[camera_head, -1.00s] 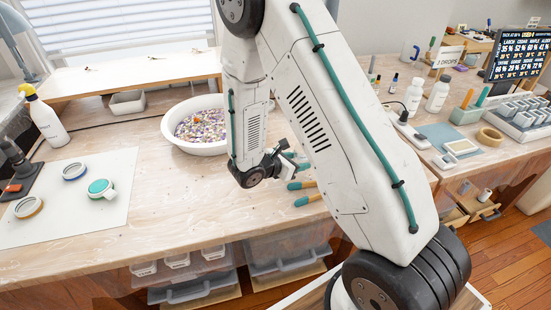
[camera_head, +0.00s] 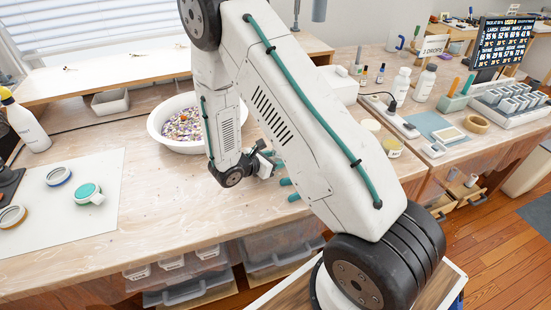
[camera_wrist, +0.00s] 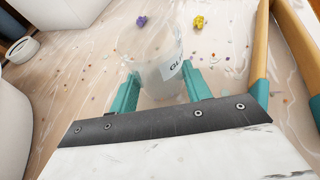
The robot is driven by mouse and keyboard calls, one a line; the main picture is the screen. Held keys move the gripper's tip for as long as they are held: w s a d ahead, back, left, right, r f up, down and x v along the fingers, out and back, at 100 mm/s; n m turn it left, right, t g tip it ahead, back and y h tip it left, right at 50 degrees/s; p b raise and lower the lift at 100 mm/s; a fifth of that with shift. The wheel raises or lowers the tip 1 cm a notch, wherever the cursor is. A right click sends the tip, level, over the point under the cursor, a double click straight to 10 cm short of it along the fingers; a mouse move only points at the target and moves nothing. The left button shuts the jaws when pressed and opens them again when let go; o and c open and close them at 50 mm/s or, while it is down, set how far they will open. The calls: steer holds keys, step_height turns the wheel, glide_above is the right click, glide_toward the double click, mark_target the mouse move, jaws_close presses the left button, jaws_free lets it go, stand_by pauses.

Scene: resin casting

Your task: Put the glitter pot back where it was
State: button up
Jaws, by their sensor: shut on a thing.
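The glitter pot (camera_wrist: 158,62) is a clear, cloudy cup with a white label showing the letters "Gl". In the wrist view it sits upright or nearly so between the teal fingers of my gripper (camera_wrist: 161,88), which is shut on it. I cannot tell whether its base touches the bench. In the head view my gripper (camera_head: 266,164) is low over the bench (camera_head: 155,205), right of the white bowl, and my arm hides the pot.
The white bowl (camera_head: 160,139) holds mixed coloured bits. A tool with two tan handles (camera_wrist: 300,45) lies close right of my gripper. Purple (camera_wrist: 141,20) and yellow (camera_wrist: 200,22) bits lie beyond the pot. A pale mat (camera_head: 95,215) with rings is at left; jars (camera_head: 392,149) stand at right.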

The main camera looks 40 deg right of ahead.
steer(key=o, duration=1)
steer(key=shift+c, duration=0.2)
steer(key=shift+r, duration=0.1)
steer(key=v, duration=1.1)
steer(key=shift+a+r, duration=0.25)
steer(key=shift+a, duration=0.1)
steer(key=s+d+r+m+g+y, duration=0.1)
steer(key=s+r+m+g+y, duration=0.1)
steer(key=s+r+m, duration=0.5)
steer(key=s+d+r+m+g+y, duration=0.1)
steer(key=s+r+m+g+y, duration=0.2)
steer(key=r, duration=0.8)
steer(key=s+a+r+m+t+y, duration=0.2)
steer(key=s+a+r+m+y, duration=0.1)
steer(key=s, duration=0.5)
steer(key=s+a+r+m+t+y, duration=0.2)
steer(key=s+r+m+t+y, duration=0.1)
steer(key=s+r+m+y, duration=0.2)
steer(key=s+r+m, duration=0.1)
steer(key=s+r, duration=0.1)
steer(key=s, duration=0.1)
steer(key=shift+s+a, duration=0.25)
steer(key=shift+a, duration=0.15)
